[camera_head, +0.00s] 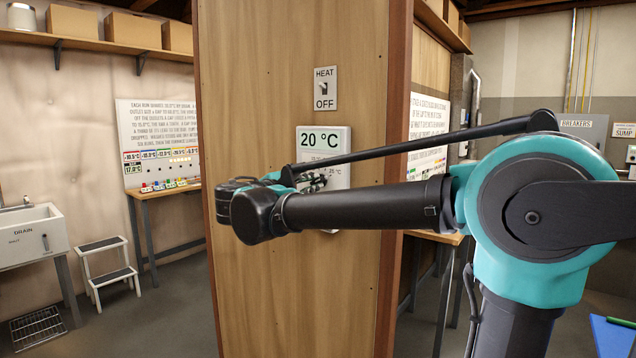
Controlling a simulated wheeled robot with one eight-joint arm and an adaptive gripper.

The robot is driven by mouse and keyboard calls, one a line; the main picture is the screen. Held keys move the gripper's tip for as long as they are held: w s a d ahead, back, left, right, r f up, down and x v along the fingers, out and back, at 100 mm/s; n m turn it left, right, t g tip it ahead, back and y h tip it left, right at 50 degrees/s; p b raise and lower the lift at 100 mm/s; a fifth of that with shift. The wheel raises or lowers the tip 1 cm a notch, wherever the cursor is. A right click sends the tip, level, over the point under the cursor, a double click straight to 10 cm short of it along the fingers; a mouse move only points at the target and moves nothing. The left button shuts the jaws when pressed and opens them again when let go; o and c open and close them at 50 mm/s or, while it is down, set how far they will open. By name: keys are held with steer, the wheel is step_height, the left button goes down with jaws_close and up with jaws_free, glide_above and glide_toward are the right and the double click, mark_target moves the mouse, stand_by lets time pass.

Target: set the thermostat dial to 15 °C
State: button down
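The thermostat (324,141) is a pale unit on the wooden panel, and its display reads "20 °C". Small print shows below the display, part of it ending in "25 °C". My arm crosses in front of the thermostat's lower part, so the dial is hidden. Part of my gripper (312,182) shows as dark pieces between two arm links, in front of the thermostat's lower half. Whether it touches the dial, and whether its fingers are open or shut, cannot be seen.
A HEAT/OFF switch plate (325,88) is above the thermostat on the wooden panel (270,300). A sink (30,235) and a step stool (107,268) stand at the left. A workbench (165,192) with a sign board is behind. Open floor lies left of the panel.

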steer(key=n, duration=0.4)
steer(key=shift+n, duration=0.3)
stand_by(0.3)
steer(key=n, duration=0.4)
steer(key=shift+n, duration=0.3)
